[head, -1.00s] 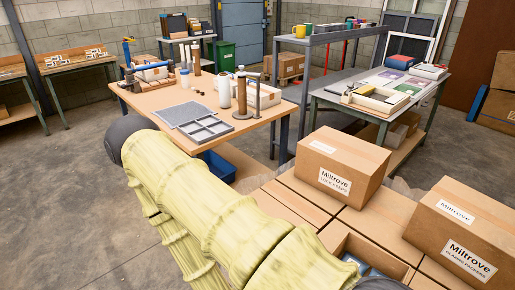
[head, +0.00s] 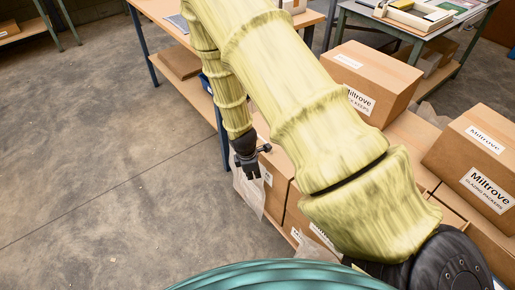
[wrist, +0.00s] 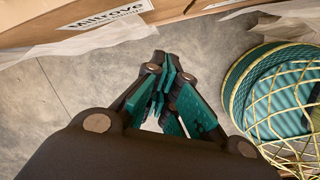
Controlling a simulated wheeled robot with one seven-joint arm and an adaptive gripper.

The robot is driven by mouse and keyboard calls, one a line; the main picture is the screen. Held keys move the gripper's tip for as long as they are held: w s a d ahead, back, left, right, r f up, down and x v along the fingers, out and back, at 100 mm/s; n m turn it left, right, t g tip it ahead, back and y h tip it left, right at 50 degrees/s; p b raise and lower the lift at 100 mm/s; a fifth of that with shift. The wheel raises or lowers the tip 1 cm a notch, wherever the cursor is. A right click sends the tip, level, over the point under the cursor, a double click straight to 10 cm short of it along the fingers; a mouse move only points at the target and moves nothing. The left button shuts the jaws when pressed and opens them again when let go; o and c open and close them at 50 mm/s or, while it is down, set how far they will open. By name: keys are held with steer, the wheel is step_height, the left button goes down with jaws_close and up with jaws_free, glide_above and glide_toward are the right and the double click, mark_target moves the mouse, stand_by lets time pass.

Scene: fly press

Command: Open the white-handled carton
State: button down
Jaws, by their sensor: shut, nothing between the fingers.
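My gripper (head: 252,172) points down beside the left side of a stack of brown cartons, over the concrete floor. In the wrist view my gripper (wrist: 163,88) has its teal-padded fingers together and empty. A Miltrove carton (wrist: 60,32) crosses the top of the wrist view, apart from the fingers. In the head view a closed carton (head: 375,65) and another closed carton (head: 482,150) stand on the stack. I cannot make out a white handle on any carton. My arm hides much of the stack's top and front.
Loose clear wrapping (head: 249,194) hangs at the stack's left side, close to my gripper. A wooden workbench (head: 160,10) stands behind, with a blue bin (head: 205,87) under it. The floor (head: 110,170) to the left is clear.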

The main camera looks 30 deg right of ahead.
mark_target(259, 147)
steer(key=w+d+r+n+h+b, duration=0.25)
steer(key=w+d+r+n, duration=0.35)
steer(key=w+r, duration=0.45)
steer(key=shift+y, duration=0.45)
steer(key=shift+w+x, duration=0.15)
steer(key=shift+x, duration=1.65)
steer(key=shift+w+x, duration=0.15)
steer(key=shift+x, duration=1.65)
steer(key=shift+w+x, duration=0.15)
steer(key=shift+x, duration=1.6)
steer(key=shift+r, duration=0.1)
